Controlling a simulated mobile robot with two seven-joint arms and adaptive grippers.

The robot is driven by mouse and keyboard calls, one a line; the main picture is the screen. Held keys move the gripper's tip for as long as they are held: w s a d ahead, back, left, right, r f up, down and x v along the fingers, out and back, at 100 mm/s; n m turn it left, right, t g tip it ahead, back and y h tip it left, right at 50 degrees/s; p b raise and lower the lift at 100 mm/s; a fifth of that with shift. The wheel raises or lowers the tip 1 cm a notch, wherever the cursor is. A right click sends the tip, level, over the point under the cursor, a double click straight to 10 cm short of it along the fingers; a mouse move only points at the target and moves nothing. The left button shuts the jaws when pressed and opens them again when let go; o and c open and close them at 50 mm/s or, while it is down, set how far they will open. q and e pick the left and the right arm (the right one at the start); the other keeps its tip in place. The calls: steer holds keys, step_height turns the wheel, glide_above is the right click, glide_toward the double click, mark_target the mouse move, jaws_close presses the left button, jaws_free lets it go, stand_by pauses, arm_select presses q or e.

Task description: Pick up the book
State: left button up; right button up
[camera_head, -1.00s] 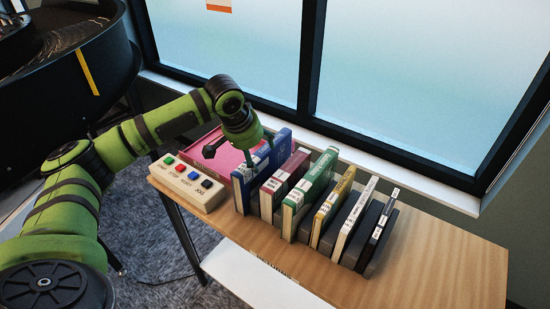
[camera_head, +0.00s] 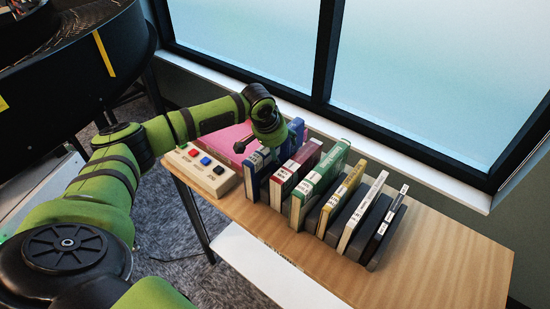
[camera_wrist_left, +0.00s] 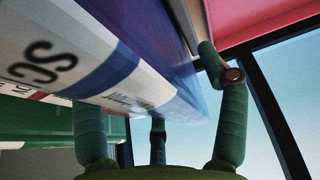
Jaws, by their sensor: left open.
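A row of upright, slightly leaning books stands on the wooden table. The blue book (camera_head: 252,178) is at the left end, with a white spine label. Beside it stand a dark red book (camera_head: 292,172), a green book (camera_head: 318,182), a yellow one (camera_head: 341,197), a white-spined one (camera_head: 362,215) and a black one (camera_head: 386,230). My left gripper (camera_head: 262,141) is open over the top of the blue book, partly hiding it. In the left wrist view the blue book (camera_wrist_left: 150,50) is very close, with the fingers (camera_wrist_left: 160,120) around its near edge; contact cannot be told. My right gripper is out of view.
A beige button box (camera_head: 200,172) sits left of the books, with a pink tray or box (camera_head: 226,141) behind it. The table's right end (camera_head: 455,265) is clear. A window ledge (camera_head: 400,165) runs behind the table. A dark round machine (camera_head: 85,70) stands at the left.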

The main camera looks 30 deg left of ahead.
arm_select(q)
jaws_close()
steer(key=shift+w+r, duration=0.1)
steer(key=shift+r, duration=0.1)
